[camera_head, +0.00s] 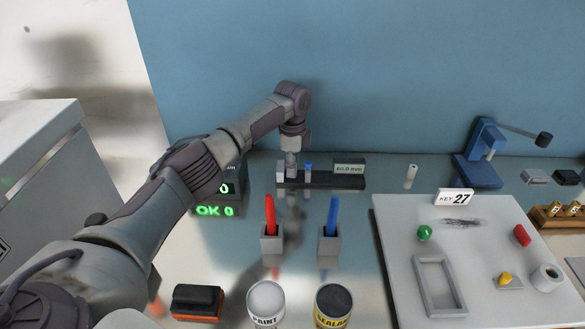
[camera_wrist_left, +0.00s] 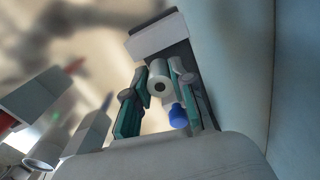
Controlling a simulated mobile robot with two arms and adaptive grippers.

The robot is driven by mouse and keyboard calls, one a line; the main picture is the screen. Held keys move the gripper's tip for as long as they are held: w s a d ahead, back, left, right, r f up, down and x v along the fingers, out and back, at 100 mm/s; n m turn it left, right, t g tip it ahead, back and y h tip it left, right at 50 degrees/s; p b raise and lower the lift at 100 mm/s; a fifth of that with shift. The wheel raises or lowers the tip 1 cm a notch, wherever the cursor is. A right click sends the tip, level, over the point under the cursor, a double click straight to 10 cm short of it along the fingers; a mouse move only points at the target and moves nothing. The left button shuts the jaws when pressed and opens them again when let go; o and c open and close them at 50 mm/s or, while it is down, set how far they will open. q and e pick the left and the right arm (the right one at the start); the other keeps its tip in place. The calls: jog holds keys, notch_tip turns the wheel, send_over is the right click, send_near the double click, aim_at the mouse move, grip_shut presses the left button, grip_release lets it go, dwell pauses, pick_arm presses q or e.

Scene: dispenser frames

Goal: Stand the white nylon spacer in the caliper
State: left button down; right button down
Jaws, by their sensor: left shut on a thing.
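The caliper (camera_head: 325,182) is a dark bar on the bench by the back wall, with a light jaw at its left end and a display reading 60.0 mm. My left gripper (camera_head: 292,162) points down over its left part. In the left wrist view, the gripper (camera_wrist_left: 155,92) is shut on the white nylon spacer (camera_wrist_left: 160,72), a white cylinder with a dark central hole. The caliper's pale end block (camera_wrist_left: 158,40) shows just beyond the spacer; I cannot tell whether the spacer touches the caliper. My right gripper is not in view.
A small blue-topped piece (camera_head: 308,168) stands close right of my gripper; its blue end (camera_wrist_left: 178,116) shows beside a finger. Another white cylinder (camera_head: 411,175) stands farther right. Holders with red (camera_head: 270,215) and blue (camera_head: 333,216) pieces stand in front, left of a grey board (camera_head: 385,230).

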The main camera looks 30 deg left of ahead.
pick_arm(q)
jog(key=shift+f, duration=0.75)
jog(key=c, duration=1)
grip_release()
jog(key=shift+f, duration=0.1)
jog(key=shift+r, duration=0.25)
notch_tip(320, 180, up, 11)
jog(key=shift+r+b, duration=0.1)
jog(key=shift+b, duration=0.65)
jog(key=shift+r, duration=0.3)
